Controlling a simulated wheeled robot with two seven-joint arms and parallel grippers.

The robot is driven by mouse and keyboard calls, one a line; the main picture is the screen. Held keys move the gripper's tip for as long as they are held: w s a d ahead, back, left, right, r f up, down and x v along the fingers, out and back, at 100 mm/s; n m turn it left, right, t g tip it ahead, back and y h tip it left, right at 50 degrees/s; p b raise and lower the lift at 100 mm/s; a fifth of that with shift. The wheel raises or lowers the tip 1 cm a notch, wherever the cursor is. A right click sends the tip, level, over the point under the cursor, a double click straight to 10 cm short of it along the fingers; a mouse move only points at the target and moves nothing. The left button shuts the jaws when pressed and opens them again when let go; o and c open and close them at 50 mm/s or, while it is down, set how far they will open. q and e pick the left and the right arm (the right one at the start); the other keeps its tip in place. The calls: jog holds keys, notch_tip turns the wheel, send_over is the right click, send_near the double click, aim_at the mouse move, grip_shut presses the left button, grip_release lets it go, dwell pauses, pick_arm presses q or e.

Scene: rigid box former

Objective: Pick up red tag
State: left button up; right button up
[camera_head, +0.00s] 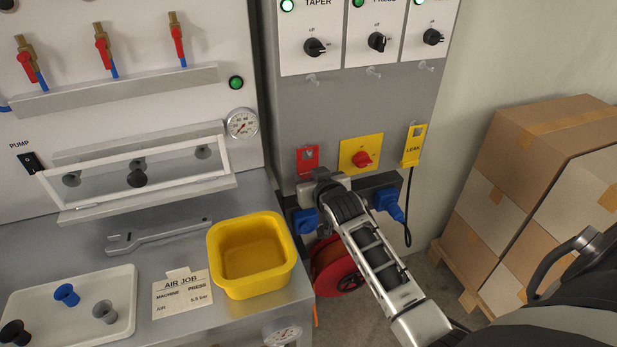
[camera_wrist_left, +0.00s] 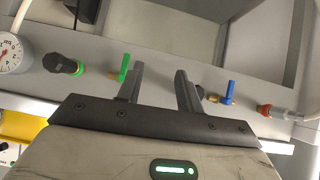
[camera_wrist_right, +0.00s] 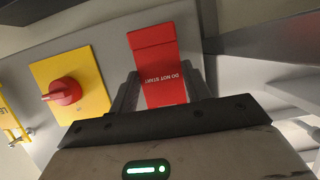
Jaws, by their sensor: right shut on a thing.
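The red tag (camera_head: 307,158) hangs on the grey cabinet front, left of the yellow plate with the red rotary switch (camera_head: 361,155). My right gripper (camera_head: 318,180) is at the tag's lower part. In the right wrist view the red tag (camera_wrist_right: 158,65), marked "DO NOT START", stands between the two fingers of my right gripper (camera_wrist_right: 162,92), which is shut on it. The tag's top end shows beyond the fingers. My left gripper (camera_wrist_left: 158,85) is open and empty in the left wrist view, in front of a panel with valves. It is not in the head view.
A yellow "LEAK" tag (camera_head: 413,146) hangs right of the switch. Blue plugs (camera_head: 388,203) and a red reel (camera_head: 335,268) are below. A yellow bin (camera_head: 250,255) stands on the bench, left of my right arm. Cardboard boxes (camera_head: 540,190) stand at the right.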

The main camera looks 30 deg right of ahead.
jog(key=shift+r, duration=0.55)
jog(key=shift+s+a+r, duration=0.1)
jog(key=shift+s+r, duration=0.05)
jog(key=shift+s, duration=0.1)
jog(key=s+a+b, duration=0.1)
jog(key=s+a, duration=0.3)
jog(key=s, duration=1.3)
